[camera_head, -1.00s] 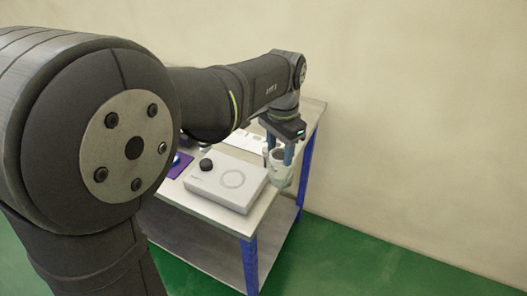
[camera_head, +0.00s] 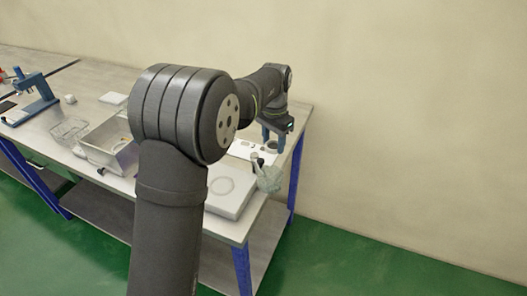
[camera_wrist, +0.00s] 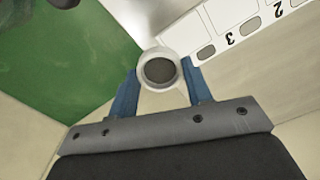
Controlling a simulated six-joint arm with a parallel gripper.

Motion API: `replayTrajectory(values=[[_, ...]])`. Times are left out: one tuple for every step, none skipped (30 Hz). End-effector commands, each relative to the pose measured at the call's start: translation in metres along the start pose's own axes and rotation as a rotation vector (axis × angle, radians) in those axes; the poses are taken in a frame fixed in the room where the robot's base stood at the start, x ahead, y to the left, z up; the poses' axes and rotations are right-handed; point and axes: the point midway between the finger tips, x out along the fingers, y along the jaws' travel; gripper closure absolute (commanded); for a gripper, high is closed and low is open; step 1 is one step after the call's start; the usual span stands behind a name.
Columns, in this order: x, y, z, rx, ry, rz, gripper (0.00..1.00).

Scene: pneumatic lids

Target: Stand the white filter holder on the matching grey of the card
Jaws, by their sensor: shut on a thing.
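The white filter holder (camera_wrist: 144,76) is a round white ring around a dark grey disc. My gripper (camera_wrist: 162,74) is shut on it, with a blue finger on each side. In the head view my gripper (camera_head: 273,141) is at the right end of the table, and the holder (camera_head: 271,147) shows small between the fingers. The white card (camera_wrist: 222,12) has a row of grey patches with numbers; 3 and 2 can be read. It lies beyond the holder, to the upper right in the wrist view. In the head view the card (camera_head: 238,150) is partly hidden by my arm.
A metal tray (camera_head: 103,150), a wire basket (camera_head: 70,131) and a blue stand (camera_head: 42,87) are at the left. The table's right edge is close.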

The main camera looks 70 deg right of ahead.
Motion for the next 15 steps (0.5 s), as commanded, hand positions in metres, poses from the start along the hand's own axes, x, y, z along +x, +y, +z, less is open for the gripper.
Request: replayTrajectory(values=[[0.007, -0.012, 0.001, -0.005, -0.001, 0.001, 0.76], [0.011, -0.018, 0.001, -0.004, 0.0, 0.0, 0.76], [0.015, -0.024, 0.001, -0.002, 0.0, 0.0, 0.76], [0.017, -0.028, 0.001, -0.003, 0.0, 0.0, 0.76], [0.019, -0.032, 0.001, -0.003, 0.0, 0.0, 0.76], [0.022, -0.036, 0.001, -0.002, 0.001, 0.0, 0.76], [0.023, -0.038, 0.001, -0.001, 0.001, 0.0, 0.76], [0.024, -0.04, 0.001, -0.001, 0.001, 0.0, 0.76], [0.025, -0.041, 0.001, 0.0, 0.001, 0.0, 0.76], [0.026, -0.042, 0.001, 0.001, 0.001, 0.0, 0.76], [0.028, -0.042, 0.001, 0.001, 0.0, 0.0, 0.76], [0.031, -0.042, 0.001, 0.001, 0.0, 0.0, 0.76], [0.034, -0.042, 0.001, 0.001, -0.001, 0.001, 0.76], [0.038, -0.042, 0.001, 0.001, -0.001, 0.001, 0.76], [0.045, -0.042, 0.002, 0.0, -0.002, 0.001, 0.76]])
